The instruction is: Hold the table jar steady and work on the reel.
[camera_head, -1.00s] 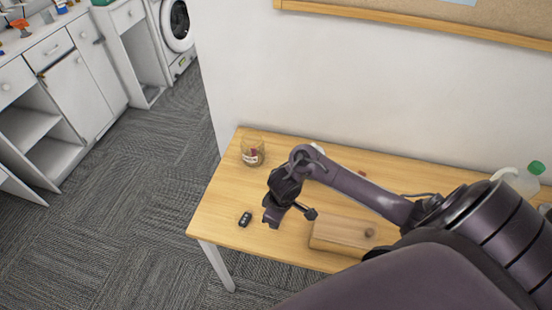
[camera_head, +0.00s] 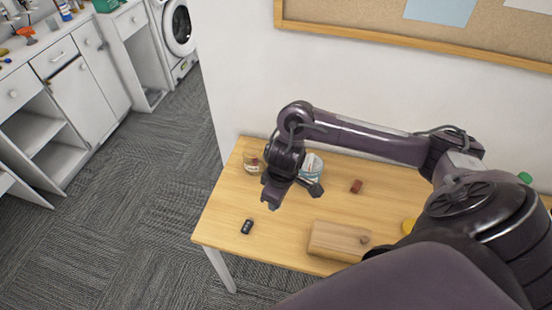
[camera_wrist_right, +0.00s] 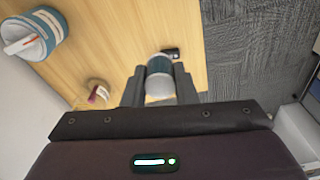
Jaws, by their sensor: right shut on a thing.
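My right gripper (camera_head: 292,193) is above the left part of the wooden table. I cannot make out the reel in the head view, where the gripper covers that spot. A clear glass jar (camera_head: 250,161) with something red inside stands near the table's back left corner, partly behind my arm. It also shows at the left in the wrist view (camera_wrist_right: 97,92), apart from the fingers. My left gripper is out of view.
A white and teal tub (camera_head: 313,165) stands behind my gripper. A dark key fob (camera_head: 247,227) lies near the left edge. A wooden block (camera_head: 340,240), a small red-brown piece (camera_head: 356,186) and a yellow thing (camera_head: 408,225) are farther right. The table's left front is mostly clear.

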